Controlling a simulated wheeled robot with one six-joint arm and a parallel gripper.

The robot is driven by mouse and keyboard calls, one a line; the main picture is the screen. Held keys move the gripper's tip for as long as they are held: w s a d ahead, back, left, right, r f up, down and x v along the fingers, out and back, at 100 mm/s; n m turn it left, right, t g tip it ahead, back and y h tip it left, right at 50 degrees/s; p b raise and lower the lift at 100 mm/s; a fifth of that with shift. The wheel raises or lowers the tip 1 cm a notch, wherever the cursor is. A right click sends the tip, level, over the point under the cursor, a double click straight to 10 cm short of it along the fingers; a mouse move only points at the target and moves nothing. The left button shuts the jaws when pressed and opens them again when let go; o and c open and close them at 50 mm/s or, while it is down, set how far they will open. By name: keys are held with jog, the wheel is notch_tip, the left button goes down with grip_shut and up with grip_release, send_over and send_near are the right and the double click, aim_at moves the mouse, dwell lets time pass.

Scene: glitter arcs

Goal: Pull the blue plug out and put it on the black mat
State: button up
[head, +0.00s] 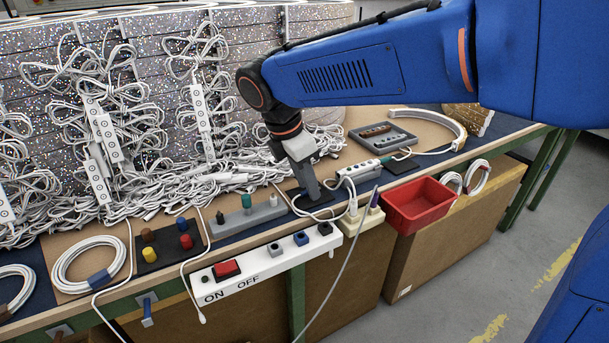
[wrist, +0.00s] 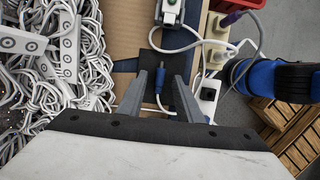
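My gripper (wrist: 161,80) points down over a small black mat (wrist: 150,60) at the bench's front edge. In the wrist view its two fingers stand apart, with a gap on each side of the blue plug (wrist: 160,76). The plug appears to lie on the mat, its white cable curving back toward me. In the head view my gripper (head: 313,197) hides the plug and most of the mat. The white power strip (head: 255,277) on the bench front has a red switch, ON and OFF lettering, and grey, blue and black pieces along its top.
A red bin (head: 422,204) hangs at the bench front, right of the gripper. A small white socket strip (head: 359,172) lies close by. Tangled white cables (head: 130,190) cover the back. A grey block with pegs (head: 247,216) stands to the left.

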jog(key=v, duration=1.7)
jog(key=shift+r, duration=0.2)
jog(key=shift+a, duration=0.1)
jog(key=s+d+f+m+y, duration=0.15)
jog(key=d+m, duration=0.25)
jog(key=d, duration=0.4)
jog(key=d+f+m, duration=0.3)
jog(key=d, duration=0.5)
jog(key=s+d+f+m+y, duration=0.1)
jog(key=d+f+m, duration=0.25)
jog(key=d, duration=0.35)
jog(key=s+d+f+m+t, duration=0.2)
jog(key=s+d+f+m, duration=1.1)
jog(key=d+f+m, duration=0.1)
jog(key=shift+d+f+t, duration=0.4)
jog(key=shift+d+f, duration=0.1)
jog(key=shift+d, duration=0.05)
